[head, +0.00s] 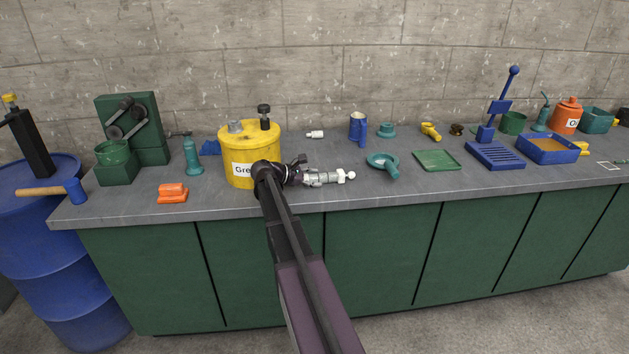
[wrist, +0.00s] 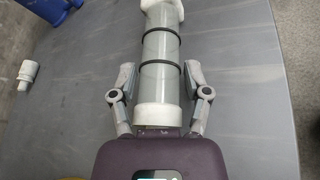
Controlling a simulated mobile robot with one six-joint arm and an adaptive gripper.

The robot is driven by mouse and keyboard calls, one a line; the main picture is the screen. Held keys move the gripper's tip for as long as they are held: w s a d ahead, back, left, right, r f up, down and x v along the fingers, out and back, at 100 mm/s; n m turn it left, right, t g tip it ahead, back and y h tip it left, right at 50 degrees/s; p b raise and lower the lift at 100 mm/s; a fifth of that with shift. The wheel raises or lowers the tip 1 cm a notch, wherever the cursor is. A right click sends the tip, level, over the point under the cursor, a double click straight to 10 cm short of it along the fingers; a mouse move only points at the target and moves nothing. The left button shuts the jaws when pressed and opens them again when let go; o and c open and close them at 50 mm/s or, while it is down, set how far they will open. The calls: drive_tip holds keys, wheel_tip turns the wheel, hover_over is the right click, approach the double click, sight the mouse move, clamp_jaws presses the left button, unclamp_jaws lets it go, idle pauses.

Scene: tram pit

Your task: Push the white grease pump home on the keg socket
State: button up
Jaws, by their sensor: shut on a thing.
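My gripper (head: 322,178) points right above the front of the bench. In the wrist view its fingers (wrist: 160,80) are shut on a cylinder with a grey, clear-looking barrel, two black rings and white ends, which I take for the white grease pump (wrist: 161,48). In the head view the pump lies sideways, its white end (head: 350,175) at the right. The yellow keg (head: 237,147) stands left of and behind my gripper, apart from the pump. On its lid are a grey round fitting (head: 235,127), possibly the socket, and a black knobbed post (head: 264,116).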

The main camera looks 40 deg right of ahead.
drive_tip(key=shift+f, duration=0.15)
drive_tip(key=o, duration=1.3)
drive_tip(key=p+v, duration=0.1)
drive_tip(key=v, duration=0.3)
drive_tip(key=p+v, duration=0.2)
drive_tip(key=v, duration=0.2)
drive_tip(key=p+v, duration=0.1)
drive_tip(key=v, duration=0.3)
drive_tip(key=shift+a+r+p, duration=0.1)
drive_tip(key=shift+r+p, duration=0.25)
drive_tip(key=shift+r, duration=0.05)
drive_tip(key=shift+w+a+r, duration=0.15)
drive_tip(key=shift+w+a, duration=0.05)
drive_tip(key=shift+a, duration=0.45)
